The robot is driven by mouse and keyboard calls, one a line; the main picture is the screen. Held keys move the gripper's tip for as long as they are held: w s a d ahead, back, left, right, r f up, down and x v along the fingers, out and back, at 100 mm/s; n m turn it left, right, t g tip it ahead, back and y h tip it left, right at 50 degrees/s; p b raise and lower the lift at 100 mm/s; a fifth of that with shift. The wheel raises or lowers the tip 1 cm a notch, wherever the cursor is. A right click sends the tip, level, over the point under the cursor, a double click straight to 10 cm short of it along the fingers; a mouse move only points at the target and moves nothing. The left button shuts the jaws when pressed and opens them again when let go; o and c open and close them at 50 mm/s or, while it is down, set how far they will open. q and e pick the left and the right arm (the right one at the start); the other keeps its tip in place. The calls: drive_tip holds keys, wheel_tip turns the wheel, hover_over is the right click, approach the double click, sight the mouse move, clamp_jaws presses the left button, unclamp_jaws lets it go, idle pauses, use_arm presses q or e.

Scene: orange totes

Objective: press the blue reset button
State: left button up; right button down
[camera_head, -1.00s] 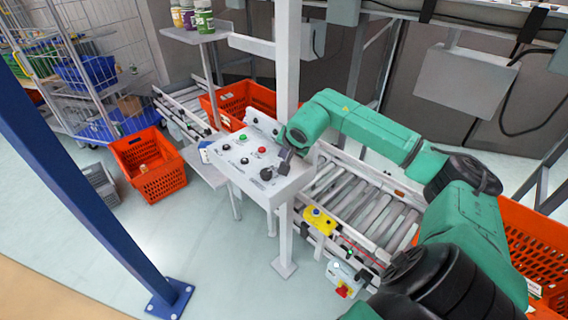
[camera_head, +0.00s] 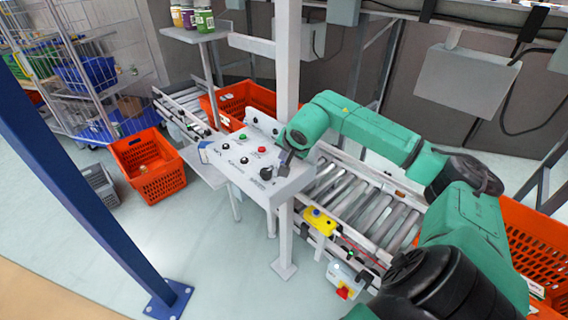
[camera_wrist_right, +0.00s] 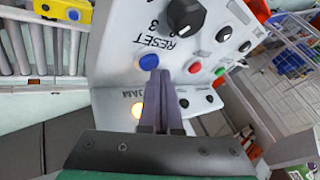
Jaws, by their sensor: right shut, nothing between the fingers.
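The blue reset button (camera_wrist_right: 149,61) sits on the white control panel beside the word RESET. It shows in the right wrist view; in the head view I cannot make it out behind my right gripper. My right gripper (camera_wrist_right: 161,74) is shut and empty, with its tips just beside and below the blue button in that picture. I cannot tell whether they touch it. In the head view my right gripper (camera_head: 285,157) is over the right part of the control panel (camera_head: 232,171). My left gripper is not in view.
A black selector knob (camera_wrist_right: 186,16), a red button (camera_wrist_right: 195,67) and a lit yellow lamp (camera_wrist_right: 137,111) are near the fingertips. A grey post (camera_head: 287,60) rises close by the panel. A roller conveyor (camera_head: 355,205) and a yellow box (camera_head: 319,221) with another blue button lie to the right.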

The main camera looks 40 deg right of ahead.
drive_tip(key=shift+f+b, duration=0.45)
idle(0.3)
idle(0.3)
drive_tip(key=shift+r+p, duration=0.6)
drive_tip(key=shift+r, duration=0.3)
drive_tip(key=shift+r, duration=0.1)
wheel_tip(320, 180, up, 5)
drive_tip(key=p, duration=0.4)
idle(0.5)
